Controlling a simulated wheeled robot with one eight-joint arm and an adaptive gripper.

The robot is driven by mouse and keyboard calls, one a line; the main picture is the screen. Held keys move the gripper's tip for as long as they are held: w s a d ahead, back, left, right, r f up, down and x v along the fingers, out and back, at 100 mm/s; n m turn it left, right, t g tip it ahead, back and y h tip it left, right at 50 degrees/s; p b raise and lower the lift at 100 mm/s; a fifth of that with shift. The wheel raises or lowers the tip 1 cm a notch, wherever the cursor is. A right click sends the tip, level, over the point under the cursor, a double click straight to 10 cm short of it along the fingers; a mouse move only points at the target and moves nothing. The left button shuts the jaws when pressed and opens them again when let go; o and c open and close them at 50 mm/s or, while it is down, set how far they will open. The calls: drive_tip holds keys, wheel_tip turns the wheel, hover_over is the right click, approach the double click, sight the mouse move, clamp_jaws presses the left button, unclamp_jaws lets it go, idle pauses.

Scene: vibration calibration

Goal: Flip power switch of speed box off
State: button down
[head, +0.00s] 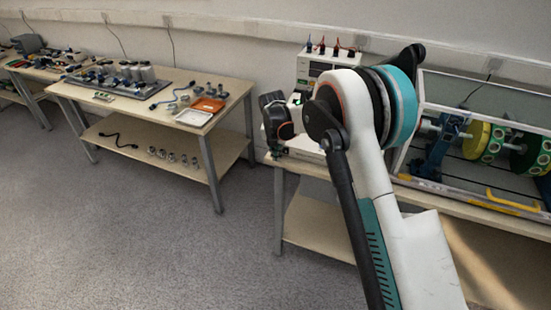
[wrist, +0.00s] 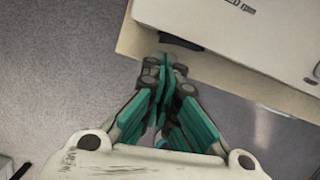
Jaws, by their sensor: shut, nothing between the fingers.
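The speed box is a white casing with "rpm" lettering (wrist: 235,30) at the top right of the wrist view. In the head view a low white casing (head: 309,146) shows on the table's near-left corner, partly hidden behind my arm. My gripper (wrist: 167,64) is shut and empty, with its fingertips just off the casing's edge, over the table edge. In the head view my gripper (head: 276,152) hangs beside the casing's left side. A dark part (wrist: 180,41) sits at the casing's lower edge, close to the fingertips; I cannot tell if it is the power switch. Contact is unclear.
A white instrument with red and blue plugs (head: 322,62) stands behind on the same table. A framed rig with green and yellow discs (head: 477,141) is to the right. Another table (head: 150,97) with parts stands left. Grey floor (head: 150,240) is open between.

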drive_tip(key=shift+w, duration=0.2)
drive_tip(key=shift+w+m, duration=0.35)
drive_tip(key=shift+m, duration=0.15)
drive_tip(key=shift+d, duration=0.15)
drive_tip(key=shift+s+d, duration=0.4)
drive_tip(key=shift+d, duration=0.2)
